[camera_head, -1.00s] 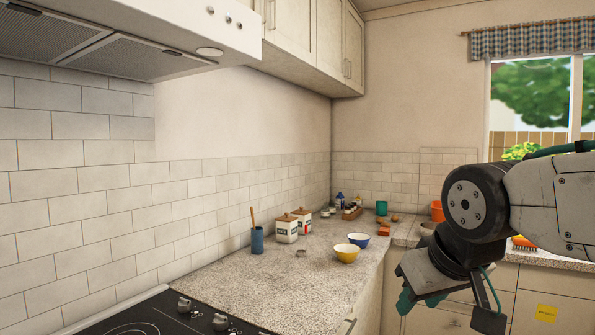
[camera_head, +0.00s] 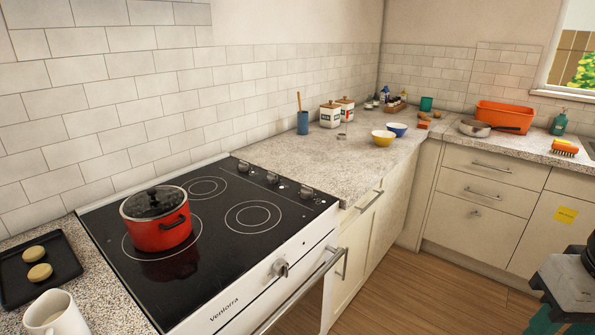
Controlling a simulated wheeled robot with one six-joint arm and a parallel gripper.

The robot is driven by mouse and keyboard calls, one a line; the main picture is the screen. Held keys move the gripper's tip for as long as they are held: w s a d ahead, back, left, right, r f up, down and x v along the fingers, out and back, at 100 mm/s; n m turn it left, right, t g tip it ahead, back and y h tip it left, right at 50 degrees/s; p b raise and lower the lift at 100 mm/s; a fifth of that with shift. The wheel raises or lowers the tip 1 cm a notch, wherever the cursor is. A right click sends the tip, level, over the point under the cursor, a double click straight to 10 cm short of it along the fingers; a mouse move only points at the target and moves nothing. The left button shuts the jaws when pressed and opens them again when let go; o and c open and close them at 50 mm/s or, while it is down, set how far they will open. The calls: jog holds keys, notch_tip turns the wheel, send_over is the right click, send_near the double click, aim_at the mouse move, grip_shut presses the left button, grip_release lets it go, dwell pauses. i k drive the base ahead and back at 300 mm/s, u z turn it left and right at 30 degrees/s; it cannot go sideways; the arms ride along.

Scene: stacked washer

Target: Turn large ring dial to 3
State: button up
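A black glass cooktop (camera_head: 215,215) on a white stove has pale burner rings. Several small knobs, one of them a right-hand knob (camera_head: 306,193), stand in a row along the cooktop's right side. A larger metallic knob (camera_head: 280,267) is on the stove's white front panel, above the oven handle. I cannot tell which of these is the large ring dial, and no numbers are readable. My gripper (camera_head: 560,312) shows only in part at the lower right, well right of the stove and touching nothing visible. Its fingertips are cut off by the frame.
A red pot (camera_head: 160,230) with a dark lid sits on the cooktop. A white mug (camera_head: 55,316) and a black tray (camera_head: 38,269) are at left. The wooden floor (camera_head: 400,290) before the stove is clear.

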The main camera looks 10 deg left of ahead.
aim_at(271, 177)
jog(key=z, duration=0.5)
jog(key=i, duration=1.15)
jog(key=u, duration=0.8)
jog(key=i, duration=0.4)
jog(key=u, duration=0.5)
